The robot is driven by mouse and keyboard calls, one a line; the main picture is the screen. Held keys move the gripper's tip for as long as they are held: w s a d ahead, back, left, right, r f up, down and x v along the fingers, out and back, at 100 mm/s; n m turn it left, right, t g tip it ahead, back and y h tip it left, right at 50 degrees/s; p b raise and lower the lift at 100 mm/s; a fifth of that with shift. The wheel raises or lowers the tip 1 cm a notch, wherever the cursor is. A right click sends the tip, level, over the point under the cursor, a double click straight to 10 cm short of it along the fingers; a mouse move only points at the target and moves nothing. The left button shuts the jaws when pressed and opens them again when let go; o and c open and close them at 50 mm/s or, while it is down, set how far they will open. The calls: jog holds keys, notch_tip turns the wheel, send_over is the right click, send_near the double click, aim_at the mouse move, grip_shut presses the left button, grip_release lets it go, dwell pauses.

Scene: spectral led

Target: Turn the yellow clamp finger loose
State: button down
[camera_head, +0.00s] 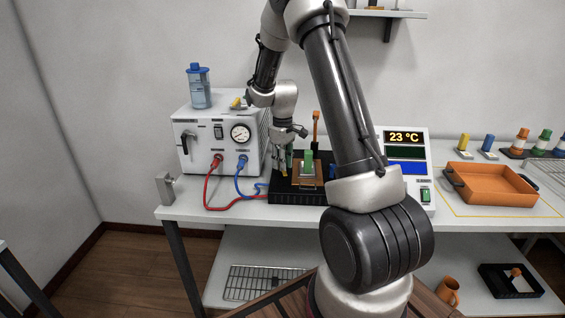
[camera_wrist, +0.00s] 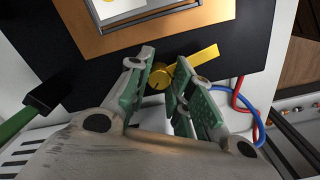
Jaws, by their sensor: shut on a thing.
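The yellow clamp finger (camera_wrist: 204,58) shows in the wrist view as a round knob with a bar pointing up and right, over a black base (camera_wrist: 262,45). My gripper (camera_wrist: 165,78) has its green-padded fingers on both sides of the knob and is shut on it. Part of the knob is hidden behind the fingers. A copper-coloured plate (camera_wrist: 170,35) lies just beyond the finger.
A green block (camera_head: 308,157) and an upright orange handle (camera_head: 316,126) stand close right of my gripper. A white box with a gauge (camera_head: 223,137) stands left, with red (camera_head: 208,184) and blue (camera_head: 240,181) hoses. A temperature display unit (camera_head: 404,138) and an orange tray (camera_head: 490,186) are to the right.

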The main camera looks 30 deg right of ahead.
jog(key=shift+n, duration=0.4)
jog(key=c, duration=1.3)
grip_release()
jog(key=shift+o, duration=0.2)
jog(key=shift+r, duration=0.15)
notch_tip(320, 180, up, 12)
